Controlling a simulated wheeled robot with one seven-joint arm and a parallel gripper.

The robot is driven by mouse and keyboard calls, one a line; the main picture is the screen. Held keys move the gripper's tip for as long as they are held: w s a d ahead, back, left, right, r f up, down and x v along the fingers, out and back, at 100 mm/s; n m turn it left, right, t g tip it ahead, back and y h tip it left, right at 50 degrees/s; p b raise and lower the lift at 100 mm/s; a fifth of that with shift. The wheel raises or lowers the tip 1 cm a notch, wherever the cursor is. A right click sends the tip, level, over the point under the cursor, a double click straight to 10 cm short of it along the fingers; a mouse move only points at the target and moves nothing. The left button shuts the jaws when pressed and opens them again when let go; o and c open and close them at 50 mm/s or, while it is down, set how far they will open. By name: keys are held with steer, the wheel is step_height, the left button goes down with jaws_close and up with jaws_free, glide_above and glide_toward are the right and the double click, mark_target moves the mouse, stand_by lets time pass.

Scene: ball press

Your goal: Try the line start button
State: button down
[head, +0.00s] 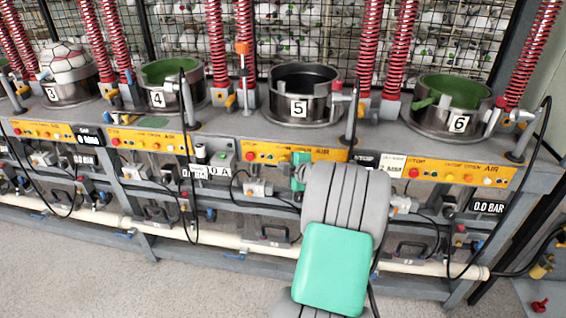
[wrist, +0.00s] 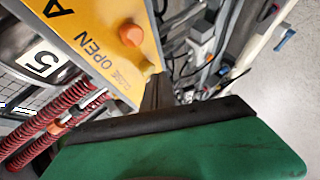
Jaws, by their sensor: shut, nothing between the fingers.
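Press 5's yellow control panel (head: 270,151) carries a row of small red and orange buttons. In the wrist view the panel (wrist: 100,25) fills the upper left, with an orange button (wrist: 131,34) and a yellow button (wrist: 148,69) beside the words OPEN and CLOSE. My gripper (wrist: 157,84) is shut and empty, its dark fingertips close to the yellow button; I cannot tell whether they touch. In the head view my arm hides most of the gripper. A small grey box (head: 222,157) with a dark green button sits left of this panel. I cannot read a line start label.
Press pots (head: 302,110) and red springs (head: 395,50) stand above the panels. Hoses, valves and a white pipe (head: 200,236) run below. A wire cage of balls is behind. The floor (head: 70,260) in front is clear.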

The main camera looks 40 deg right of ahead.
steer(key=shift+w+d+b, duration=0.3)
steer(key=shift+d+b, duration=0.1)
steer(key=shift+b, duration=0.1)
stand_by(0.5)
steer(key=shift+s+a, duration=0.1)
steer(key=shift+s+a+b, duration=0.5)
steer(key=shift+a, duration=0.1)
steer(key=shift+s+a+b, duration=0.4)
steer(key=shift+s+a, duration=0.35)
steer(key=shift+a, duration=0.25)
steer(key=shift+s+a+b, duration=0.35)
steer(key=shift+s+a, duration=0.4)
steer(key=shift+a, duration=0.25)
